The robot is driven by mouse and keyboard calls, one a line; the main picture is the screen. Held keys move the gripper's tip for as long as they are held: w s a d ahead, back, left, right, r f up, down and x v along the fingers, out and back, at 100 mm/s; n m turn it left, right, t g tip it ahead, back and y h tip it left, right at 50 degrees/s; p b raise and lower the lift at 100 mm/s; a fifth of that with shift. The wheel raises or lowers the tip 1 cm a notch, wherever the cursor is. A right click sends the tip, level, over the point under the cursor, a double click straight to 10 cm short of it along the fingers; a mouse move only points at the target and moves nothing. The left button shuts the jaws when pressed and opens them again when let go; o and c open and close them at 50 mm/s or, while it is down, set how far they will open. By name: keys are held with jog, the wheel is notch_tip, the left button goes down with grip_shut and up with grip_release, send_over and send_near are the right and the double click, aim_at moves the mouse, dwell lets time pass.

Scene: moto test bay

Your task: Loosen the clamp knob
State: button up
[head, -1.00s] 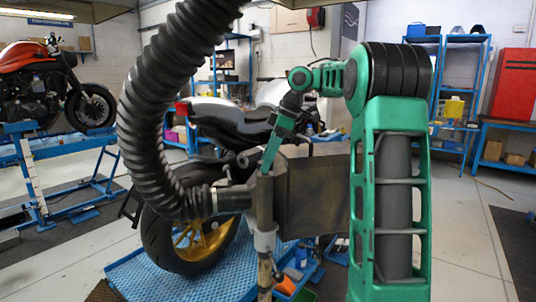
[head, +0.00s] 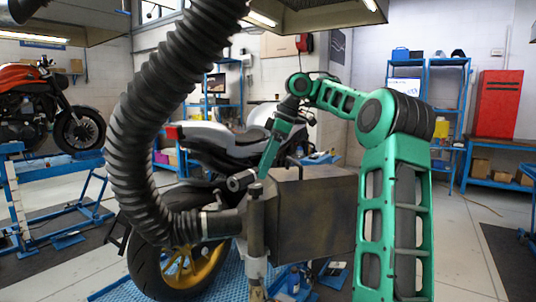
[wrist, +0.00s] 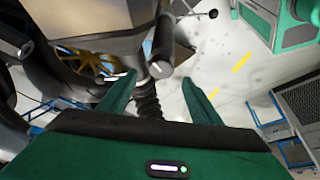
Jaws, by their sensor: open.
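In the head view my green gripper (head: 264,176) points down at the top of an upright metal post (head: 256,222). The post stands beside a hose nozzle (head: 222,224) and a dark box (head: 312,215). In the wrist view my gripper (wrist: 160,98) is open. Its fingers are apart, and the grey rounded end of the post (wrist: 160,69) shows near the gap, with nothing visibly held. A small black ball on a thin rod (wrist: 213,14) shows at the top. I cannot tell which part is the clamp knob, or whether a finger touches anything.
A thick black ribbed hose (head: 135,140) curves down on the left to the nozzle. A motorcycle (head: 215,140) stands behind it, its rear wheel (head: 160,265) over a blue mat. Shelves (head: 440,100) and a red cabinet (head: 497,104) are at the back right. The right floor is open.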

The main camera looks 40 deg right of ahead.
jog(key=shift+v, duration=2.25)
jog(key=shift+d, duration=0.1)
jog(key=a+f+m+g, duration=0.1)
jog(key=a+f, duration=0.3)
jog(key=a, duration=0.4)
jog(key=s+a+f+m, duration=0.15)
jog(key=a+f, duration=0.25)
jog(key=a, duration=0.5)
jog(key=a+f+m+g, duration=0.1)
jog(key=a+f, duration=0.3)
jog(key=a, duration=0.4)
jog(key=s+a+f+m+t+h, duration=0.1)
jog(key=s+a+f+m, duration=0.15)
jog(key=s+f, duration=0.2)
jog(key=s+d+f+m+t+h, duration=0.3)
jog(key=s+d+f+m, duration=0.2)
jog(key=s+d+f, duration=0.5)
jog(key=s+d+m+g, duration=0.2)
jog(key=s+d+m, duration=0.1)
jog(key=s, duration=0.6)
jog(key=s+d+f+m+g, duration=0.1)
jog(key=s+d+m+g, duration=0.1)
jog(key=s+d, duration=0.4)
jog(key=s+m, duration=0.1)
jog(key=s, duration=0.2)
jog(key=shift+g+y, duration=0.3)
